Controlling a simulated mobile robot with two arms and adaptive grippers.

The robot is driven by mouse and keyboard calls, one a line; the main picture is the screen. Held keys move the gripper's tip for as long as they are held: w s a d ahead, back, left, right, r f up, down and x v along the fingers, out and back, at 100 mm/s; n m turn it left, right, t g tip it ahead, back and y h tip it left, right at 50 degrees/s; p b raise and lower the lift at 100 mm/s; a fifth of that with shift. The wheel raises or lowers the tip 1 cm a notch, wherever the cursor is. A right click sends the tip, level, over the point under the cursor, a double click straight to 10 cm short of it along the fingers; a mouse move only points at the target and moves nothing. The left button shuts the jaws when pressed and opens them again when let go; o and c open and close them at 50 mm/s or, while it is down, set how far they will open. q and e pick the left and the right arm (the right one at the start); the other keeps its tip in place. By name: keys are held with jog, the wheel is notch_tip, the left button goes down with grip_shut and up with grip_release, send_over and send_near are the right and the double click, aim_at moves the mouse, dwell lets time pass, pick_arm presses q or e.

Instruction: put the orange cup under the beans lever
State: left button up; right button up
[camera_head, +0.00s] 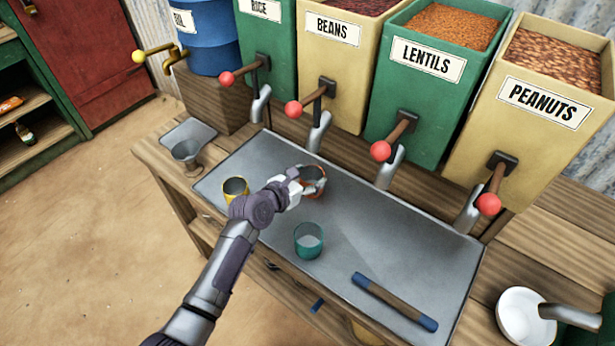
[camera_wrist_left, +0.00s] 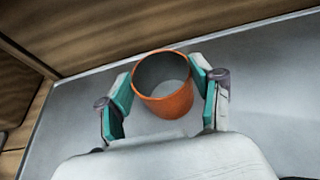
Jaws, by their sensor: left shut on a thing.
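The orange cup (camera_head: 316,173) stands on the grey metal sheet, just in front of and below the beans spout (camera_head: 319,132). It also shows in the left wrist view (camera_wrist_left: 168,104), where its visible inside looks empty. My left gripper (camera_head: 303,182) is shut on the cup, one finger on each side; its two fingers also show in the left wrist view (camera_wrist_left: 165,97). The beans lever (camera_head: 312,98) has a red knob and comes out of the cream bin marked BEANS (camera_head: 338,60).
A yellow cup (camera_head: 235,188) and a teal cup (camera_head: 308,241) stand on the metal sheet (camera_head: 420,255). A blue-ended rod (camera_head: 395,301) lies at its front right. A white bowl (camera_head: 521,316) is at the lower right. Other levers hang along the back.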

pick_arm(q)
jog(key=shift+f, duration=0.15)
jog(key=o, duration=1.3)
jog(key=shift+c, duration=0.2)
jog(key=shift+s+r, duration=0.2)
jog(key=shift+r, duration=0.05)
jog(key=v, duration=1.1)
jog(key=shift+s+a+r+p, duration=0.2)
jog(key=shift+a+p, duration=0.05)
jog(key=shift+p, duration=0.1)
